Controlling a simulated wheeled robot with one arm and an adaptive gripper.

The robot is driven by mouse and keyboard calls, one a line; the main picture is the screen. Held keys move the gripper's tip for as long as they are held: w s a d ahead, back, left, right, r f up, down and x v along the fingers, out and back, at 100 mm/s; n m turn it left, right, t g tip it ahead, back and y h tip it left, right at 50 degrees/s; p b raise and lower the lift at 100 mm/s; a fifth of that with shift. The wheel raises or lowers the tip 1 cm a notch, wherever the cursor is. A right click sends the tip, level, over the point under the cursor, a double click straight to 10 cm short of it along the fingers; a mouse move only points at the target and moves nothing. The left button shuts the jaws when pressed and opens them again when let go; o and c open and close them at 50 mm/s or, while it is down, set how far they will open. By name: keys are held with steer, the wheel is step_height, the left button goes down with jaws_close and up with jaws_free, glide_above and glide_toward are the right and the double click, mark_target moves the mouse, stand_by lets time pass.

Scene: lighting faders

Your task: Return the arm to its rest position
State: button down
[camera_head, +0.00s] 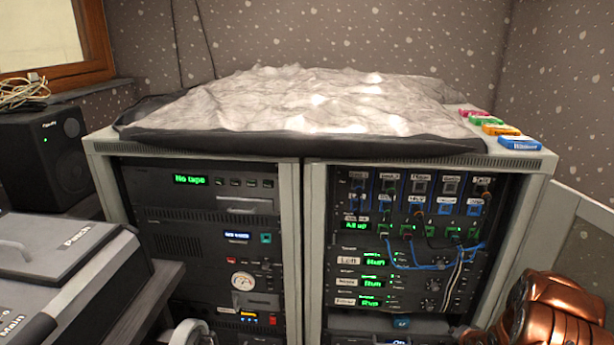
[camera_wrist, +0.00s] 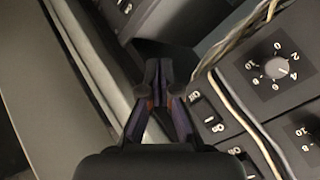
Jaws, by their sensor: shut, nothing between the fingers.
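My gripper (camera_wrist: 158,72) shows in the wrist view with its two dark fingers brought together at the tips, shut and empty. It points at the front of the equipment rack, beside a pale upright frame edge. A knob (camera_wrist: 277,68) with a number scale and two ON switches lie to the right of the fingers, apart from them as seen. In the head view my copper-coloured arm (camera_head: 560,312) is at the lower right corner, in front of the right rack. My gripper's fingers cannot be made out there.
Two equipment racks (camera_head: 314,215) stand side by side under a crumpled grey sheet (camera_head: 290,97). Blue and pale cables (camera_head: 462,262) hang on the right rack's front. A black speaker (camera_head: 45,150) and a grey console (camera_head: 60,245) are at the left.

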steer(key=s+a+r+n+g+p, duration=0.2)
steer(key=s+a+r+p, duration=0.2)
steer(key=r, duration=0.8)
steer(key=s+a+r+n+g+p, duration=0.15)
steer(key=s+a+r+p, duration=0.25)
steer(key=r, duration=0.7)
steer(key=s+a+r+n+g+p, duration=0.2)
steer(key=s+a+r+p, duration=0.25)
steer(key=r, duration=0.75)
steer(key=s+a+r+n+g+p, duration=0.1)
steer(key=s+a+r+g+p, duration=0.1)
steer(key=s+a+r, duration=0.3)
steer(key=s+a+r+n+g+p, duration=0.2)
steer(key=s+a+r+p, duration=0.3)
steer(key=s+r, duration=0.6)
steer(key=s+a+r+n+g+y+p, duration=0.1)
steer(key=s+a+r+p, duration=0.3)
steer(key=s+r, duration=0.5)
steer(key=s+a+n+g, duration=0.1)
steer(key=s+a, duration=0.1)
steer(key=s, duration=0.6)
steer(key=shift+a, duration=0.25)
steer(key=c, duration=1.8)
jaws_free()
steer(key=shift+c, duration=0.2)
